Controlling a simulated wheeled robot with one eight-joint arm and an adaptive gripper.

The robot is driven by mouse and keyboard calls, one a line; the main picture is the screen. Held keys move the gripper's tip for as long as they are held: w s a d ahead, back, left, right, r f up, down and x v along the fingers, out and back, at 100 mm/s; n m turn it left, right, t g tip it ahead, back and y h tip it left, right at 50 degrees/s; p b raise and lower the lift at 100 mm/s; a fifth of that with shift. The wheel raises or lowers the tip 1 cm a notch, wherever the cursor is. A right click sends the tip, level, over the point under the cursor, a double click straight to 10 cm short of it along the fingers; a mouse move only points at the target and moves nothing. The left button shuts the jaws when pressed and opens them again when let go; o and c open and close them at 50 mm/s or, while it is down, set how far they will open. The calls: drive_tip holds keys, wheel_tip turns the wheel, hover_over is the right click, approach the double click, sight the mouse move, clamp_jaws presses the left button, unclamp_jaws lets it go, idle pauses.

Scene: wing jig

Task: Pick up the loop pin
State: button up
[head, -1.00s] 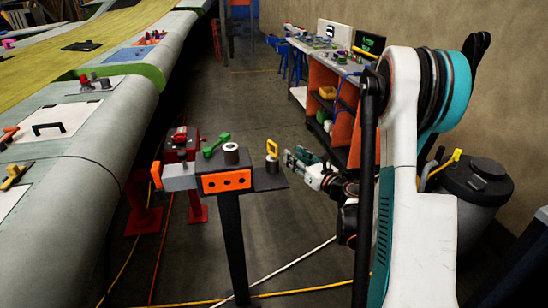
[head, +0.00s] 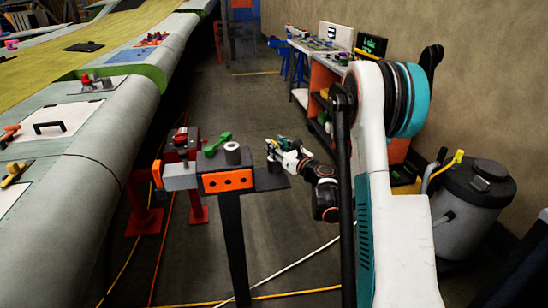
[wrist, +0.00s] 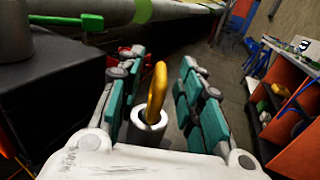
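The loop pin (wrist: 156,92) shows in the wrist view as a yellow-orange loop, seen nearly edge-on. My gripper (wrist: 160,66) is open, with one teal-padded finger on each side of the loop and a visible gap to each. In the head view my gripper (head: 274,147) is over the right end of the small stand (head: 271,182). It hides most or all of the pin there.
On the stand, a grey cylinder (head: 232,154) and a green tool (head: 216,144) are left of my gripper. An orange block with holes (head: 226,182) is at its front. The big wing (head: 88,150) fills the left side. A shelf bench (head: 325,80) is behind.

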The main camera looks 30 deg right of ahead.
drive_tip(key=shift+w, duration=1)
clamp_jaws()
drive_tip(key=shift+r, duration=0.1)
wheel_tip(320, 180, up, 20)
drive_tip(key=p, duration=0.7)
